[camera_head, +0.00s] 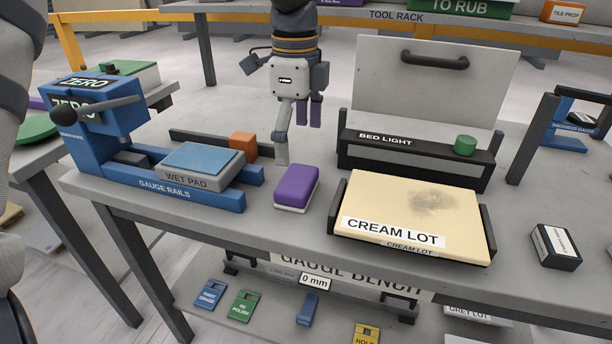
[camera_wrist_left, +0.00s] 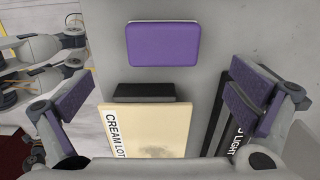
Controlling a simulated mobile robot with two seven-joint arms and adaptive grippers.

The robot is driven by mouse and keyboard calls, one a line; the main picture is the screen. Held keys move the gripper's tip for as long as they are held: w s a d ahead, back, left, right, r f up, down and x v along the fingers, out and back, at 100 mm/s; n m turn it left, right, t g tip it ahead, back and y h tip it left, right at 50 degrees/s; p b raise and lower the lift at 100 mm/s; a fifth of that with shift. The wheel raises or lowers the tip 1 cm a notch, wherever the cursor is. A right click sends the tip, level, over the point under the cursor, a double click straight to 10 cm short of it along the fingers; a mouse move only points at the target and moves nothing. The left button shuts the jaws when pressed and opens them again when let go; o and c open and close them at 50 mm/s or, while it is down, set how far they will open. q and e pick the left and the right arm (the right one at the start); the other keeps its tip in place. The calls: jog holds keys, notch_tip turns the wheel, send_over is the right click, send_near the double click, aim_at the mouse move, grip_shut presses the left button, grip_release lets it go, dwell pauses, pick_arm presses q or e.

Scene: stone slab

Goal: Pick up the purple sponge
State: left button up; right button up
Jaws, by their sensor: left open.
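The purple sponge (camera_head: 298,185) has a white underside and lies flat on the grey bench top, between the wet pad and the cream slab. In the left wrist view the sponge (camera_wrist_left: 164,44) lies at the top centre, above the gap between the fingers and not between them. My left gripper (camera_head: 297,138) points down over the bench, behind the sponge in the head view and apart from it. Its fingers are spread wide with nothing between them, as the left wrist view (camera_wrist_left: 160,108) also shows. My right gripper is not in view.
A grey-blue wet pad (camera_head: 202,163) rests on the blue gauge rails (camera_head: 160,187) to the left, near an orange block (camera_head: 243,145). The cream slab (camera_head: 395,205) sits in a dark holder to the right, before the bed light (camera_head: 400,150). Bare bench surrounds the sponge.

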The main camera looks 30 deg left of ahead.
aim_at(297, 178)
pick_arm(q)
notch_tip(297, 178, down, 9)
jog(key=shift+w+a+r, duration=0.1)
jog(key=shift+w+a, duration=0.05)
jog(key=c, duration=0.9)
